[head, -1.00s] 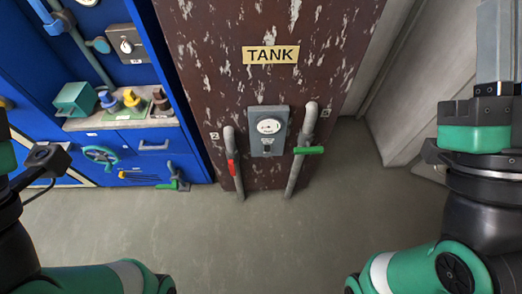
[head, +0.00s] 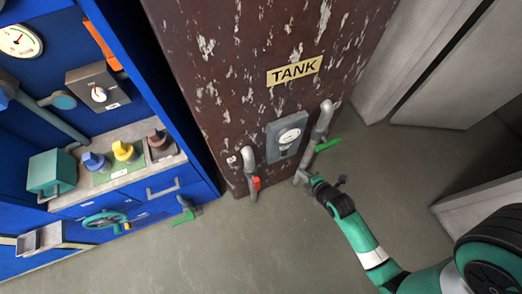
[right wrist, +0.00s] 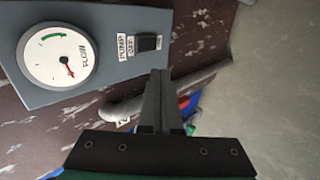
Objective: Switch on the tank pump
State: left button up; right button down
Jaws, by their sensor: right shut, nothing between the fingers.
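The brown, paint-chipped tank (head: 245,60) carries a yellow TANK sign (head: 294,71). On its front is a grey pump panel (head: 275,138) with a round white gauge (head: 290,136). In the right wrist view the panel (right wrist: 110,20) shows a FLOW gauge (right wrist: 57,50) and a black pump switch (right wrist: 149,42) between the OFF and ON labels. I cannot tell the switch position. My right gripper (head: 300,178) is just below the panel, shut and empty. In the right wrist view its fingertips (right wrist: 157,72) are just below the switch, apparently apart from it. My left gripper is out of view.
A pipe with a red handle (head: 255,183) is left of the panel; a pipe with a green handle (head: 327,144) is right. A blue cabinet (head: 150,60) with valves and knobs stands at left. Pale grey blocks stand at right. The floor (head: 230,245) in front is clear.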

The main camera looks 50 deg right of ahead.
jog(key=b, duration=0.7)
send_near(285, 155)
jog(key=x, duration=0.6)
jog(key=shift+f, duration=0.2)
